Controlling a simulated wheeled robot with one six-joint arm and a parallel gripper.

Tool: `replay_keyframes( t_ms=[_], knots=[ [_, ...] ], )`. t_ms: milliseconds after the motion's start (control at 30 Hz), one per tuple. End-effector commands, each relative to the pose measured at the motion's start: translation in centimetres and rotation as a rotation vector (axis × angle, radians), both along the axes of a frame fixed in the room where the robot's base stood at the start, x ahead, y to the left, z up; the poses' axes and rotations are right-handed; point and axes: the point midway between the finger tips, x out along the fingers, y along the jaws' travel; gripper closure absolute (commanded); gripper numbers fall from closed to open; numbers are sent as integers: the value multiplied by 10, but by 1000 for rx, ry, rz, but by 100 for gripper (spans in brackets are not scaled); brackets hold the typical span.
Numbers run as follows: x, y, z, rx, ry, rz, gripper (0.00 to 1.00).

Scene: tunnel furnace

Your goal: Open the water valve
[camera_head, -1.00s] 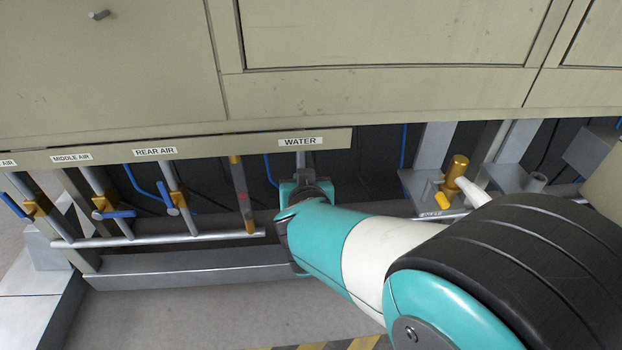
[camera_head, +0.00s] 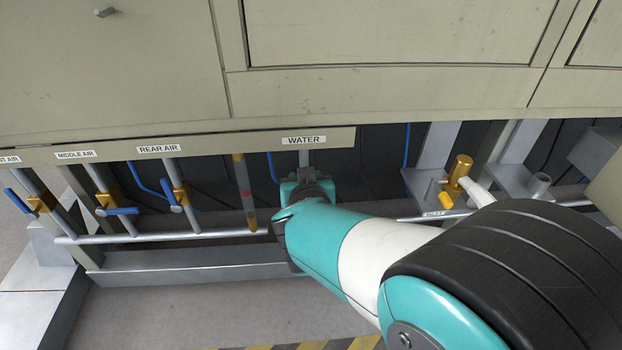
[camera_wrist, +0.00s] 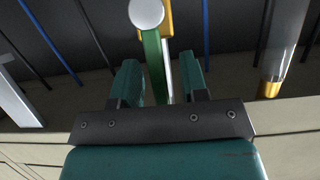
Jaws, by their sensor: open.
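The water valve shows in the wrist view as a green lever (camera_wrist: 153,68) with a round white-grey end (camera_wrist: 146,13) and a yellow-brass body (camera_wrist: 168,20) behind it. My gripper (camera_wrist: 160,72) is open, with its two teal fingers on either side of the green lever. The lever lies between the fingers with a gap visible on the right; contact on the left is unclear. In the head view my gripper (camera_head: 304,186) is below the WATER label (camera_head: 303,140), and my own arm hides the valve there.
Air valves with blue levers (camera_head: 118,211) stand to the left on pipes. A clear tube with a brass end (camera_head: 245,196) is close left of my gripper, and in the wrist view on the right (camera_wrist: 288,40). A brass valve (camera_head: 460,168) stands to the right. The cabinet panel (camera_head: 380,95) overhangs above.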

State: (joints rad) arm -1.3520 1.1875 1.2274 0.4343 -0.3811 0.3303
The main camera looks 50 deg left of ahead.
Motion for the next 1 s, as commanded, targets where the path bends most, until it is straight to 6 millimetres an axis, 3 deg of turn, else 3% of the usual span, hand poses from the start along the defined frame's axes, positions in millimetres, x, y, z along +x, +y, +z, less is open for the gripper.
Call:
replay_keyframes(
  t_ms=[267, 700, 1000],
  knots=[
    [-14, -17, 13, -2, 1, 1, 60],
    [-75, -95, 53, -3, 0, 5, 60],
    [-99, -123, 68, 3, 0, 7, 60]
  ],
)
